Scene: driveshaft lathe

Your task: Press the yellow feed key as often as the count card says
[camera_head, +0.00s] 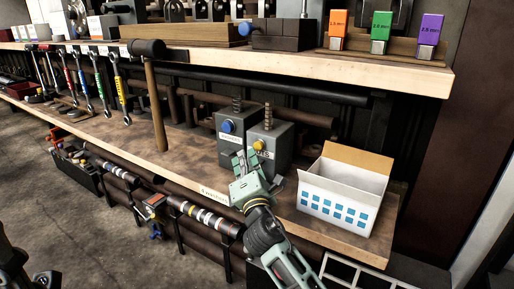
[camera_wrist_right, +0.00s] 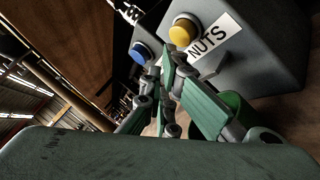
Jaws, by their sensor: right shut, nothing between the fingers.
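The yellow key (camera_head: 258,145) is a round button on the front of a grey box (camera_head: 281,143) on the bench. In the right wrist view the yellow key (camera_wrist_right: 184,31) sits beside a label reading NUTS. A blue key (camera_head: 228,126) is on a similar grey box just left of it. My right gripper (camera_head: 241,158) is shut and empty, in front of the boxes. In the right wrist view its tips (camera_wrist_right: 172,52) overlap the yellow key's lower edge; I cannot tell whether they touch it. I cannot make out a count card.
An open white carton (camera_head: 340,203) with blue squares stands right of the boxes. A hammer (camera_head: 154,95) stands upright to the left. A shelf (camera_head: 300,62) runs above, carrying orange, green and purple blocks. A small label (camera_head: 214,194) on the bench edge is unreadable.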

